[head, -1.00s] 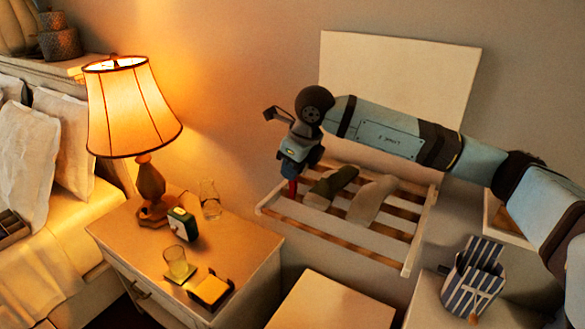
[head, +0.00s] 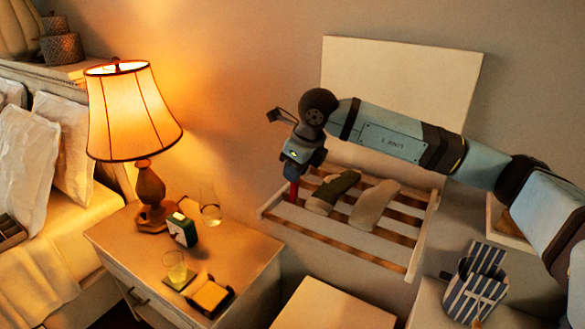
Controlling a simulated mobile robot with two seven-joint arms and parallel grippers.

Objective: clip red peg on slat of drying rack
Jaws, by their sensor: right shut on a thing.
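The drying rack (head: 345,238) is a pale wooden slatted frame fixed low on the wall, in the middle right of the head view. The red peg (head: 294,191) is upright at the rack's left end, held under my right gripper (head: 294,177). My right gripper points down and is shut on the peg. The peg's lower end is at the left slats; whether it grips a slat I cannot tell. My left gripper is not in view.
A dark green sock (head: 332,190) and a pale sock (head: 374,205) lie across the slats right of the peg. A nightstand (head: 250,262) with a lit lamp (head: 133,110), glasses and a clock stands left. A striped bag (head: 477,290) stands at lower right.

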